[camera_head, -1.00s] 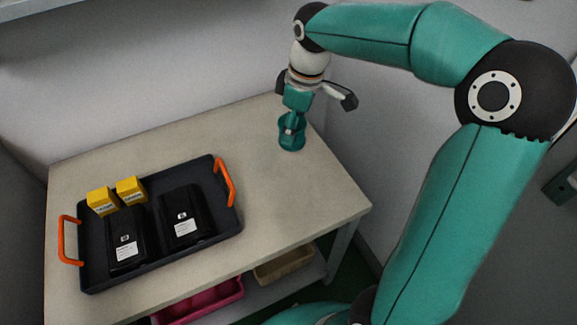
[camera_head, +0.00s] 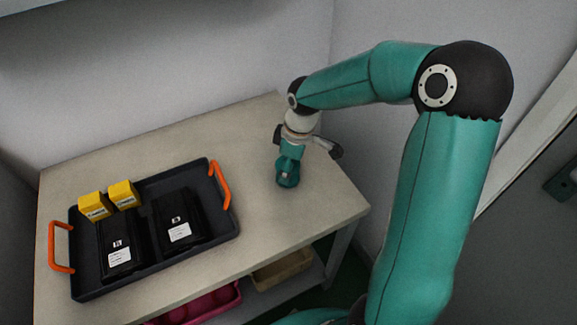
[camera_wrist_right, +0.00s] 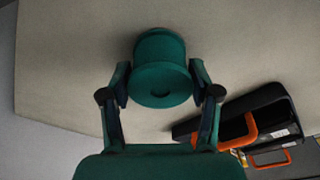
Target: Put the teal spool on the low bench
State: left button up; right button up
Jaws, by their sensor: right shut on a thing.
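The teal spool (camera_head: 288,177) is near the right end of the light-topped bench (camera_head: 247,143). My right gripper (camera_head: 289,163) comes down from above and is shut on it. In the right wrist view, the spool (camera_wrist_right: 160,58) sits between the two fingers of the gripper (camera_wrist_right: 160,82), with its round end facing the camera. The spool is over the bench top; I cannot tell whether its base touches the surface. My left gripper is not in view.
A dark tray (camera_head: 85,287) with orange handles (camera_head: 219,184) stands on the left of the bench, holding two black boxes (camera_head: 178,222) and two yellow boxes (camera_head: 124,194). Bins (camera_head: 283,270) sit on the shelf below. Bench top around the spool is clear; walls stand behind.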

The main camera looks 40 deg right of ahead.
aim_at(296, 166)
jog(key=o, duration=0.8)
jog(key=shift+f, duration=0.1)
jog(key=o, duration=0.5)
jog(key=shift+r, duration=0.35)
jog(key=r, duration=0.3)
jog(key=s+r+p, duration=0.1)
jog(key=r, duration=0.7)
jog(key=shift+s+d+r, duration=0.25)
jog(key=shift+s+d, duration=0.05)
jog(key=shift+d, duration=0.1)
